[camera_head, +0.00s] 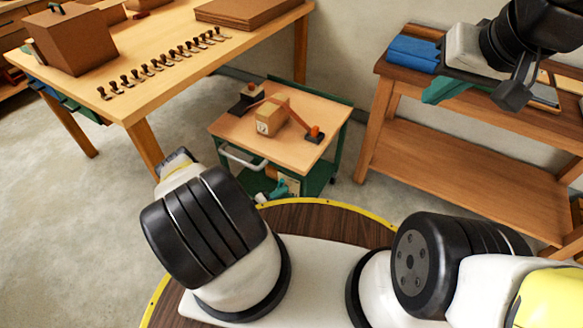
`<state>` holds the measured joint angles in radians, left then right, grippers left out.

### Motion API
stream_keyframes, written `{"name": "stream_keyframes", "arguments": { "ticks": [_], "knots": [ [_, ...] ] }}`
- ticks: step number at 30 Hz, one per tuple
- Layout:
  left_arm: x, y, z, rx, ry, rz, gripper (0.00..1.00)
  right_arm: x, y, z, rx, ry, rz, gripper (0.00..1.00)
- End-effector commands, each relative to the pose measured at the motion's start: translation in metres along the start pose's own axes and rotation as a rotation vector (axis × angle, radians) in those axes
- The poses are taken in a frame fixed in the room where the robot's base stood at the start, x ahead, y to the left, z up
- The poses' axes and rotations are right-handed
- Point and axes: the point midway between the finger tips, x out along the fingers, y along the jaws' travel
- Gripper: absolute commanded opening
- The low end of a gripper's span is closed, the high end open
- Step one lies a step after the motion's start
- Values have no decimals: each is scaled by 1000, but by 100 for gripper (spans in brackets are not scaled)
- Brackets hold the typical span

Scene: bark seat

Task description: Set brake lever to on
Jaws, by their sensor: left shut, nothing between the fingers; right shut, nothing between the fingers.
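A low cart (227,121) with a light wooden top and green frame stands in the middle. On it sits a small wooden box (270,118) with a round pale mark on its front. A brown-orange bar (295,114) slants past the box toward an orange piece on a dark base (315,133). A dark block with a reddish knob (246,97) sits at the cart's left. I cannot tell which part is the brake lever, or its setting. My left gripper (175,157), mostly behind its arm, is left of the cart. My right gripper (514,93) is shut at upper right, apart from the cart.
A long wooden table (165,95) at left bears a cardboard box (75,40), several small dark pieces in a row and stacked brown sheets (250,12). A wooden bench (450,150) stands at right with folded blue cloth (412,53). Grey floor is clear at left.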

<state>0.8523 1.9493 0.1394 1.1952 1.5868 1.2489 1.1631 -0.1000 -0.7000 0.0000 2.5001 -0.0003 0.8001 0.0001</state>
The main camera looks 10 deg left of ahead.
Motion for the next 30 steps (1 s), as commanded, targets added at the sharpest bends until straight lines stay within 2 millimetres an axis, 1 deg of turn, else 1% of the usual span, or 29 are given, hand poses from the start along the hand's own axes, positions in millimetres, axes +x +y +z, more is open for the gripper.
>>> {"name": "stream_keyframes", "arguments": {
  "ticks": [3,12,14,18,21,30],
  "knots": [
    [-1,0,4,0,0,0,0,0,0,0,0,0,0,0],
    [-2,0,5,0,0,0,0,0,0,0,0,0,0,0],
    [-3,-1,9,0,-2,-1,0,0,0,0,0,0,0,0],
    [-8,-2,22,0,-6,-1,0,0,0,0,0,0,0,0],
    [-9,-2,27,1,-2,-1,0,0,0,0,0,0,0,0],
    [-9,-2,28,1,-2,-1,0,0,0,0,0,0,0,0]
  ]
}}
